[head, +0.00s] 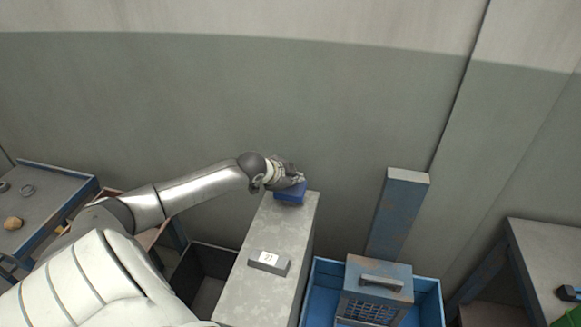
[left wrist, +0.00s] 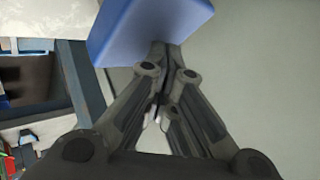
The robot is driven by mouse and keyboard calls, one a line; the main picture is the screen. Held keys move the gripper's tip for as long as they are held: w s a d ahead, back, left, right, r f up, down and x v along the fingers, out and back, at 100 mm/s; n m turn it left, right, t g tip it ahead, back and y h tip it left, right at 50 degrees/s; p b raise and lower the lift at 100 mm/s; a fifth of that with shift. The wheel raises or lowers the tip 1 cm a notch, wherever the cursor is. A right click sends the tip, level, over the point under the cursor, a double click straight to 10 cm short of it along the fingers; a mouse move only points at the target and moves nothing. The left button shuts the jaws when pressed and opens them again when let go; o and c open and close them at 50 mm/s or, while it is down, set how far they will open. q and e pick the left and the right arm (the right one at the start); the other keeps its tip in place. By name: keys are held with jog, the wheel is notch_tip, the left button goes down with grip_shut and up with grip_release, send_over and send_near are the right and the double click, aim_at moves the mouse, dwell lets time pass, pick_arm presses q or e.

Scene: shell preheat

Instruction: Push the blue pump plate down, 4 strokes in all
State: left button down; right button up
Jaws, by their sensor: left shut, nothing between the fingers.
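The blue pump plate (head: 290,194) is at the far end of the long grey bench top in the head view. In the left wrist view the blue plate (left wrist: 145,28) fills the top, just beyond the fingertips. My left gripper (head: 297,180) is at the plate's top, its fingers shut and empty. In the left wrist view the closed fingertips (left wrist: 160,65) meet at the plate's lower edge; whether they touch it I cannot tell. My right gripper is not in view.
A grey block with a white label (head: 268,262) sits nearer on the bench top (head: 262,290). A blue bin (head: 428,300) with a handled box (head: 380,283) stands to the right, by a post (head: 398,210). Tables stand at far left (head: 50,190) and far right (head: 550,250).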

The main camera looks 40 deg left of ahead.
pick_arm(q)
jog(key=shift+s+f+b, duration=0.15)
jog(key=shift+f+b, duration=0.35)
jog(key=shift+f, duration=0.9)
dwell(0.6)
jog(key=shift+r, duration=0.1)
jog(key=shift+r+p, duration=2.1)
jog(key=shift+p, duration=0.2)
jog(key=shift+w+r, duration=0.1)
jog(key=shift+w, duration=0.1)
jog(key=shift+r+p, duration=0.25)
jog(key=shift+p, duration=0.1)
notch_tip(320, 180, up, 4)
jog(key=p, duration=0.4)
jog(key=shift+r, duration=0.2)
